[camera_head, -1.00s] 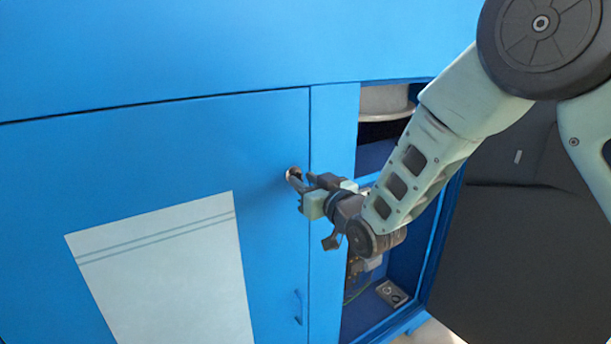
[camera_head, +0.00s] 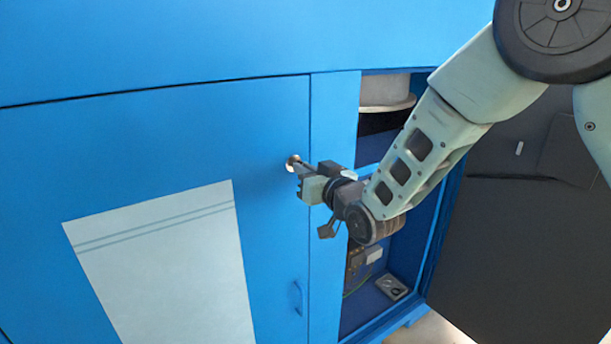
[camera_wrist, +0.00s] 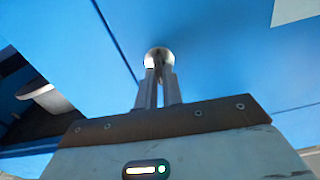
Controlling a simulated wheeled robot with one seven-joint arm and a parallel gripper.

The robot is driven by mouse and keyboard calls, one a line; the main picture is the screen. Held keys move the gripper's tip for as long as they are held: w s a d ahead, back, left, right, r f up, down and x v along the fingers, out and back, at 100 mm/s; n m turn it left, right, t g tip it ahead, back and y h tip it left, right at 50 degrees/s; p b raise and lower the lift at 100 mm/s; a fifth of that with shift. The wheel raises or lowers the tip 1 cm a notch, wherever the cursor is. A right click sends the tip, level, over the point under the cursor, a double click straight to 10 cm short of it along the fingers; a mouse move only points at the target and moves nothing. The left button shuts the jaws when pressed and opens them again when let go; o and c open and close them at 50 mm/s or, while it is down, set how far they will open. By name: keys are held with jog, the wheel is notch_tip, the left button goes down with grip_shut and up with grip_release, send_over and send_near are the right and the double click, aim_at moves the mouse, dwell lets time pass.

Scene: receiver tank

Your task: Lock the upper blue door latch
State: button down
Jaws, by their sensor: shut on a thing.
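The upper latch (camera_head: 292,162) is a small round metal fitting near the upper right edge of the closed blue door (camera_head: 150,150). In the wrist view the latch (camera_wrist: 160,55) is a shiny round disc just beyond my fingertips. My gripper (camera_head: 302,168) reaches it from the right. Its fingers (camera_wrist: 157,85) are close together and shut on the latch's handle, which they mostly hide. I cannot tell the handle's exact angle.
A pale panel (camera_head: 160,260) is on the door, and a lower handle (camera_head: 298,298) is near its edge. To the right, an open compartment (camera_head: 375,150) holds a grey round part (camera_head: 385,92). A dark open door (camera_head: 520,240) stands at the far right.

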jog(key=m+b, duration=0.7)
jog(key=m, duration=0.1)
jog(key=m+b, duration=0.7)
jog(key=m, duration=0.1)
jog(key=shift+w+d+f+m, duration=0.1)
jog(key=shift+d+f+m, duration=0.1)
jog(key=shift+m, duration=0.2)
dwell(0.3)
jog(key=c, duration=1.5)
grip_release()
jog(key=shift+c, duration=0.2)
